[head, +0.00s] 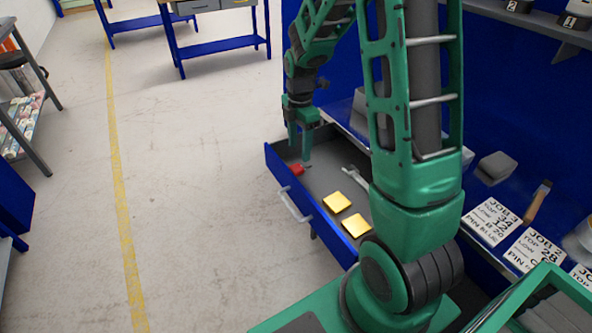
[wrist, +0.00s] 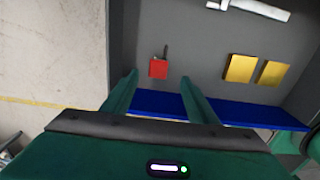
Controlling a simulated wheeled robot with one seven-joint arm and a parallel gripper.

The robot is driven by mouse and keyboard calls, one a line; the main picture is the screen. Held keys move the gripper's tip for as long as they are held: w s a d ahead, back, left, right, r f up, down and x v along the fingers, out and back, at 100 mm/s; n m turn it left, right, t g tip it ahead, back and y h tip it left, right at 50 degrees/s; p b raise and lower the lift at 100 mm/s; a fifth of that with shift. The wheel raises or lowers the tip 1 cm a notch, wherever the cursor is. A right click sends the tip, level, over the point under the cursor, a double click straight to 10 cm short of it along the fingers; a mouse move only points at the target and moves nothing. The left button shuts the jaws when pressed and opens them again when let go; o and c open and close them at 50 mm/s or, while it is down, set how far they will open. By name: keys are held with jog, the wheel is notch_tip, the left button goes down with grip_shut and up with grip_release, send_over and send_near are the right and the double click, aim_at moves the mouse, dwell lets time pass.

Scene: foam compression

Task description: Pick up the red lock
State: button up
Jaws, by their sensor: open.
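The red lock (head: 296,169) lies on the grey floor of an open blue drawer (head: 322,213), near its left end in the head view. In the wrist view the red lock (wrist: 158,68) is a small red block with a short dark shackle, ahead of the fingertips and roughly between their lines. My gripper (head: 299,150) points down over the drawer, just above and beside the lock. In the wrist view my gripper (wrist: 158,76) has its two green fingers spread apart with nothing between them. I cannot tell the exact height above the lock.
Two yellow blocks (head: 336,202) (head: 356,225) and a light grey tool (head: 356,178) lie in the same drawer. The drawer's blue front wall (wrist: 220,111) runs close by the fingers. A workbench with job cards (head: 491,221) is at right. Open floor (head: 190,220) lies left.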

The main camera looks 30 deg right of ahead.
aim_at(297, 167)
jog(key=shift+w+a+f, duration=0.1)
jog(key=shift+a+f, duration=0.05)
jog(key=shift+f, duration=1.8)
jog(key=shift+w+a+f, duration=0.1)
jog(key=shift+f, duration=1.8)
jog(key=shift+c, duration=0.7)
jog(key=c, duration=1)
jog(key=shift+c, duration=0.2)
